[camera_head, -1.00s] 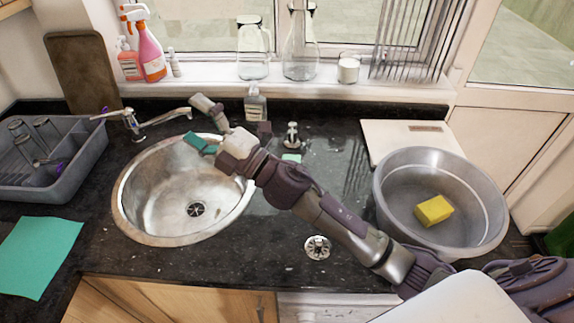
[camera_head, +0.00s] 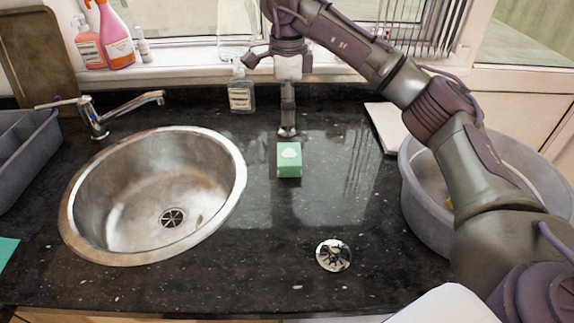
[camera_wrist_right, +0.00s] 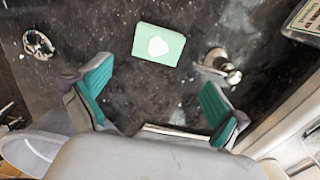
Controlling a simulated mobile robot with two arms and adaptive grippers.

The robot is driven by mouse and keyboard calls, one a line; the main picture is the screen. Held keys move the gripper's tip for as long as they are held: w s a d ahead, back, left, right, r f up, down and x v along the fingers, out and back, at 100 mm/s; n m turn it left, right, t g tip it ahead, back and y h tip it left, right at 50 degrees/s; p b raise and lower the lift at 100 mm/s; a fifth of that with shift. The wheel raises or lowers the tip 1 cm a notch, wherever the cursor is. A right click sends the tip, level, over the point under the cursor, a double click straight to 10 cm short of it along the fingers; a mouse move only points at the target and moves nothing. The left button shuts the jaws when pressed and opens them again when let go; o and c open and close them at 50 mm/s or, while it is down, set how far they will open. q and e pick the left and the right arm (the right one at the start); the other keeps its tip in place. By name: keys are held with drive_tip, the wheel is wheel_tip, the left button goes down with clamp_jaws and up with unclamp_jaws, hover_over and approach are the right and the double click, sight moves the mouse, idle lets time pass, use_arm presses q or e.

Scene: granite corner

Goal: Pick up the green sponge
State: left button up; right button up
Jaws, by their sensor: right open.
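The green sponge (camera_head: 289,159) is a small block with a white patch on top. It lies on the dark counter right of the sink, just in front of an upright metal fitting (camera_head: 288,122). My right gripper (camera_head: 279,62) hangs behind and above the sponge, near the window sill. In the right wrist view the sponge (camera_wrist_right: 158,46) lies beyond the open teal fingers of my right gripper (camera_wrist_right: 155,78), apart from them. Nothing is between the fingers. My left gripper is not in view.
The round steel sink (camera_head: 150,240) is on the left with its tap (camera_head: 95,118). A soap bottle (camera_head: 241,94) stands left of the metal fitting. A grey basin (camera_head: 425,215) is on the right, partly behind my arm.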

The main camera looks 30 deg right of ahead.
hover_over(286, 154)
wheel_tip(286, 154, down, 8)
drive_tip(key=shift+w+d+p, duration=0.1)
drive_tip(key=shift+d+p, duration=0.05)
drive_tip(key=shift+p, duration=0.2)
drive_tip(key=shift+f+p, duration=0.7)
drive_tip(key=shift+f, duration=2)
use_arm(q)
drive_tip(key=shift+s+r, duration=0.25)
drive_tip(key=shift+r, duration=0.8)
use_arm(e)
drive_tip(key=c, duration=0.6)
